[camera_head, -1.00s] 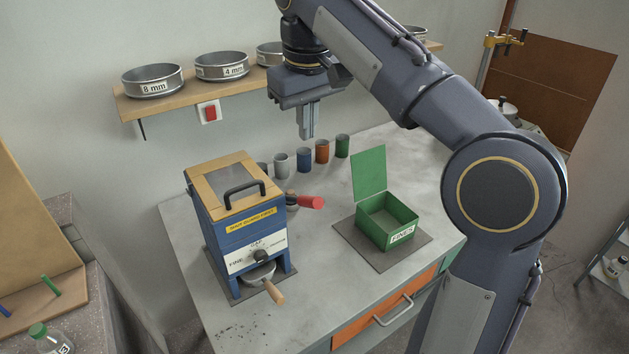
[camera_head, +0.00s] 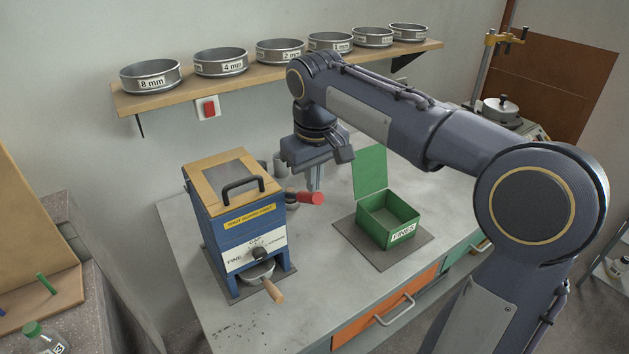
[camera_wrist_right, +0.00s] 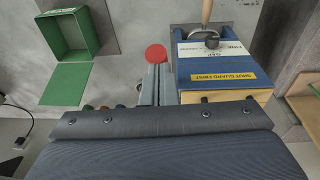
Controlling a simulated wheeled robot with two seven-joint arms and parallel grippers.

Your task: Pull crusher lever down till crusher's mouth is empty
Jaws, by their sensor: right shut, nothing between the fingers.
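The blue crusher (camera_head: 240,232) stands on the bench with its wooden top guard (camera_head: 232,182) lying closed, a clear window and black handle on it. Its mouth under the guard cannot be made out. The crusher lever has a red grip (camera_head: 312,197) that sticks out level on the right side. My right gripper (camera_head: 315,187) is shut and empty, pointing down right at the red grip; contact cannot be told. In the right wrist view the red grip (camera_wrist_right: 156,54) shows just beyond the fingertips (camera_wrist_right: 157,70). My left gripper is not in view.
A green open box (camera_head: 388,220) marked FINES stands right of the lever. A wooden-handled scoop or drawer (camera_head: 272,290) sticks out of the crusher's front. Cups stand behind the gripper. A shelf with sieves (camera_head: 222,62) runs along the wall.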

